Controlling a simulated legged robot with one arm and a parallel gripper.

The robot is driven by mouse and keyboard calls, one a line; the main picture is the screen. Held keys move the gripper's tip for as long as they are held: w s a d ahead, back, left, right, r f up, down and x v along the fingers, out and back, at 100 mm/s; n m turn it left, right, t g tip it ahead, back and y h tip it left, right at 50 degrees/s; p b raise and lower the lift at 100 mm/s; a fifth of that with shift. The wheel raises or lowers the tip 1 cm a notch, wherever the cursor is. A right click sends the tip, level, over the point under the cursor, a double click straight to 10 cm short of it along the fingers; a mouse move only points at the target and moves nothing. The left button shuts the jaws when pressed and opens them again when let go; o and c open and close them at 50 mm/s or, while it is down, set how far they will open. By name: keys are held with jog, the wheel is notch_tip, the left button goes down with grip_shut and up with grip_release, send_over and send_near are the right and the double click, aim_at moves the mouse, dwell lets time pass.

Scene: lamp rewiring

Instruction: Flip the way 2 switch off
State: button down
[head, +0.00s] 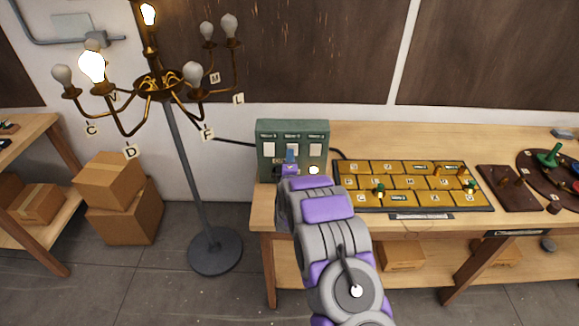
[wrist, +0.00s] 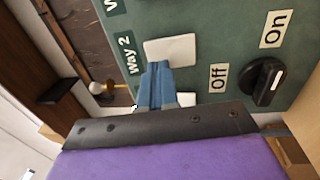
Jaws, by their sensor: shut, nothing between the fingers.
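A green switch box (head: 265,140) stands on the bench against the wall, with several white plates on its front. In the wrist view the "Way 2" label (wrist: 128,55) is beside a white switch plate (wrist: 172,49). My gripper (head: 291,150) is at the middle of the box front. Its blue fingers (wrist: 158,72) are shut, empty, and overlap the edge of the Way 2 plate. They hide part of it, and I cannot tell whether they touch it or which way the switch stands. A black knob (wrist: 263,81) is near "Off" and "On" labels.
A brass lamp (head: 158,84) on a grey pole stands left of the bench; two bulbs glow, including the left one (head: 91,66). A yellow board (head: 400,183) with small parts and a dark tray (head: 510,187) lie to the right. Cardboard boxes (head: 110,180) stand at left.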

jog(key=shift+w, duration=0.65)
jog(key=shift+r, duration=0.1)
jog(key=shift+w+r+p, duration=0.2)
jog(key=shift+r+p, duration=0.05)
jog(key=shift+p, duration=0.25)
jog(key=shift+g, duration=0.3)
